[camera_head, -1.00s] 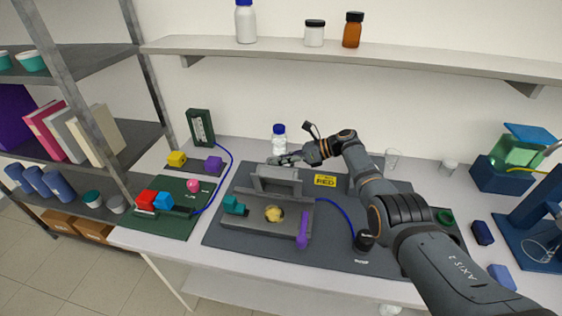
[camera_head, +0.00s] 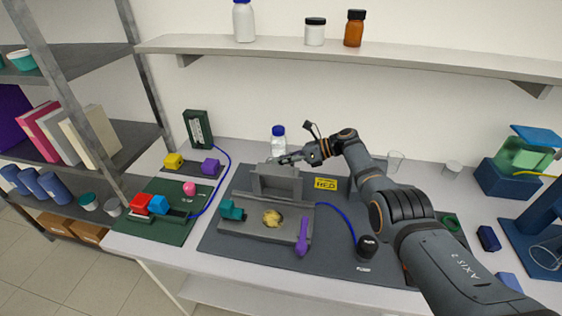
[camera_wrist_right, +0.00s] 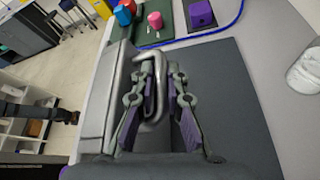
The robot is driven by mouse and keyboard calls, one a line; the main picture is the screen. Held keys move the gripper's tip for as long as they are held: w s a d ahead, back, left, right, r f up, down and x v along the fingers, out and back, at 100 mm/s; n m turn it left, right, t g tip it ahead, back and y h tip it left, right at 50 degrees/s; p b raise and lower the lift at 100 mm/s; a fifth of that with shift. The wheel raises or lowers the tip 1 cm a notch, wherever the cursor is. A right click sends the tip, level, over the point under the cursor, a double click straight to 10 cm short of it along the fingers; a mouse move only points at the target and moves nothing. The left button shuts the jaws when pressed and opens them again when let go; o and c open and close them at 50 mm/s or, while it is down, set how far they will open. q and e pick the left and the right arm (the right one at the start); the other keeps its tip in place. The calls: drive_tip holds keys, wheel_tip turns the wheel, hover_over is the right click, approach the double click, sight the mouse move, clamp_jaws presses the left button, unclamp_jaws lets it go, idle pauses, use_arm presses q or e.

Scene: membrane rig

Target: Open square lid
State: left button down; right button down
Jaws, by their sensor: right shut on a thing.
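The grey square lid (camera_head: 276,184) stands raised at the back of the grey rig (camera_head: 255,233) in the head view. A round yellowish piece (camera_head: 272,218) is exposed in the rig's front. My right gripper (camera_head: 283,160) is behind the lid's top edge. In the right wrist view my right gripper (camera_wrist_right: 158,108) is shut on the lid's bent metal handle (camera_wrist_right: 152,75), which passes between the fingers. The exact finger contact is partly hidden. My left gripper is not in view.
A teal block (camera_head: 232,210) and a purple lever (camera_head: 303,237) flank the rig's front. A blue-capped bottle (camera_head: 278,140) stands close behind my gripper. A black knob (camera_head: 367,248) with a blue cable is to the right. A green tray (camera_head: 170,213) is left.

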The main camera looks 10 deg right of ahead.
drive_tip(key=shift+w, duration=0.15)
idle(0.4)
drive_tip(key=c, duration=1.7)
unclamp_jaws()
drive_tip(key=shift+w+d, duration=0.1)
drive_tip(key=shift+o, duration=0.2)
drive_tip(key=shift+d+r, duration=0.1)
drive_tip(key=shift+d, duration=0.15)
drive_tip(key=v, duration=1.1)
drive_tip(key=shift+d, duration=0.2)
